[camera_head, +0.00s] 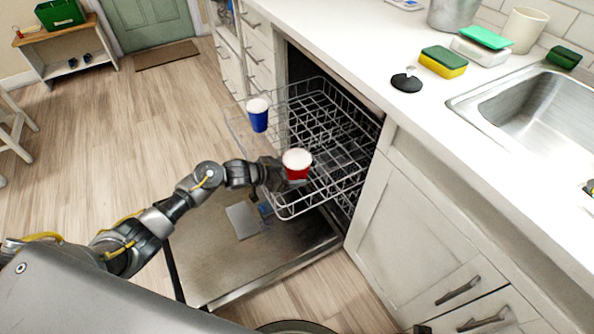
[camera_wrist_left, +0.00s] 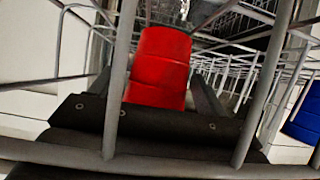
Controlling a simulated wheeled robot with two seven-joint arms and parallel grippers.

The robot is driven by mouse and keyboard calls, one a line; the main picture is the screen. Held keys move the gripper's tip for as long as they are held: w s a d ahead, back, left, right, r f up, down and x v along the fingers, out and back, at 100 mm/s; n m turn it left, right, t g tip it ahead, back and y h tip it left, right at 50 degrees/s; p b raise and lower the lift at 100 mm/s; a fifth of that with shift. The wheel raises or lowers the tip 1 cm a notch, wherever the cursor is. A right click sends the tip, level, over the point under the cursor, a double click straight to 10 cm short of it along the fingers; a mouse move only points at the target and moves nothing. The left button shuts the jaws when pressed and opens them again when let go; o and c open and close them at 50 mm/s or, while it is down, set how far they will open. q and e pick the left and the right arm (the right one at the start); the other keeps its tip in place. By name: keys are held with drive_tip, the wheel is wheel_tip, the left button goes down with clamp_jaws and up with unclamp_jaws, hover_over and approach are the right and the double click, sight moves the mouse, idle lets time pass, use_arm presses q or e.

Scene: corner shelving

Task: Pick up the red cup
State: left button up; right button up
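The red cup (camera_head: 298,172), with a white inside, is upright at the front left edge of the pulled-out dishwasher rack (camera_head: 335,185). My left gripper (camera_head: 277,174) is at the cup's left side in the head view. In the left wrist view the red cup (camera_wrist_left: 160,65) stands in front of the dark palm, with a finger at each side of it. Rack wires cross in front of the camera. Whether the fingers press on the cup I cannot tell. My right gripper is not in view.
A blue cup (camera_head: 258,115) stands at the rack's far left corner and shows at the right edge of the wrist view (camera_wrist_left: 303,115). The open dishwasher door (camera_head: 215,270) lies below. The counter (camera_head: 400,55) with sponges and a sink is at the right.

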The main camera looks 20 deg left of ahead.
use_arm(q)
drive_tip(key=c, duration=0.7)
drive_tip(key=shift+r, duration=0.15)
drive_tip(key=shift+c, duration=0.2)
